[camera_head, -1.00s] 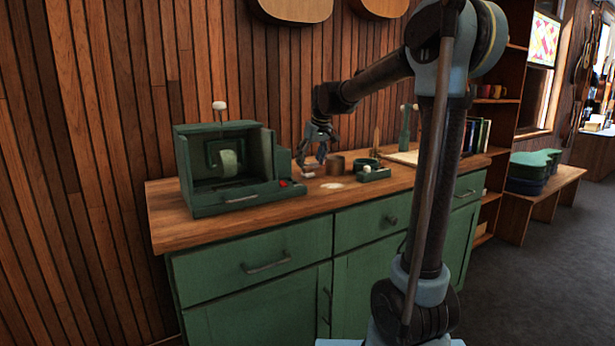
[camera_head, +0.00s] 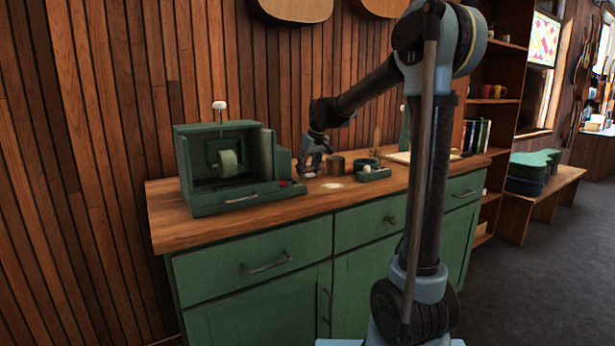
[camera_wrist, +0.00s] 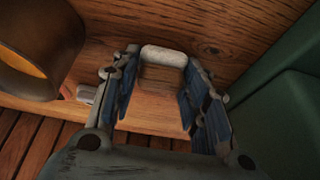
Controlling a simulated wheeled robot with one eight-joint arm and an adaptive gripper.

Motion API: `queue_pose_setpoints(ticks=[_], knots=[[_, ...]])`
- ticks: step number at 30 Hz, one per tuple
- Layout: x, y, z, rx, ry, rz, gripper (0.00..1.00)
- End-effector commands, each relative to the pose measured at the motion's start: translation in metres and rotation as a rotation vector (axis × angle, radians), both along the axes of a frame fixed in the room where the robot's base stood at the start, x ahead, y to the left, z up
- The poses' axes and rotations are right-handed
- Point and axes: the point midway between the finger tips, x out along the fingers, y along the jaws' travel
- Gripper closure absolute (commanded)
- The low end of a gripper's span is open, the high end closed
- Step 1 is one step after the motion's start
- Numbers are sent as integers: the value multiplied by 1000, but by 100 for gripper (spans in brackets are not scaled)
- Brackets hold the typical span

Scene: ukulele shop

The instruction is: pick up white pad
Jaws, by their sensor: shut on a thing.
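The white pad (camera_wrist: 164,56) is a small rounded white strip along the far edge of a wooden block (camera_wrist: 160,82), seen in the wrist view. My gripper (camera_wrist: 162,66) has its blue-padded fingers on both sides of it, shut on it. In the head view my gripper (camera_head: 310,172) is down at the worktop, just right of the green machine (camera_head: 225,165).
A brown cup (camera_head: 336,165) stands close right of my gripper; in the wrist view it (camera_wrist: 40,45) is at left. A green tray (camera_head: 374,175) lies farther right. A pale patch (camera_head: 332,185) lies in front on the wooden counter (camera_head: 210,222).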

Motion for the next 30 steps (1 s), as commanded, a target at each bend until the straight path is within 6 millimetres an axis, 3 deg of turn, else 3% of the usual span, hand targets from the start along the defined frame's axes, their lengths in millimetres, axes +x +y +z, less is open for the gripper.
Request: queue_pose_setpoints(ticks=[10,24,30], knots=[[0,0,9,0,0,0,75],[0,0,83,-1,0,0,75],[0,0,98,-1,1,-1,75]])
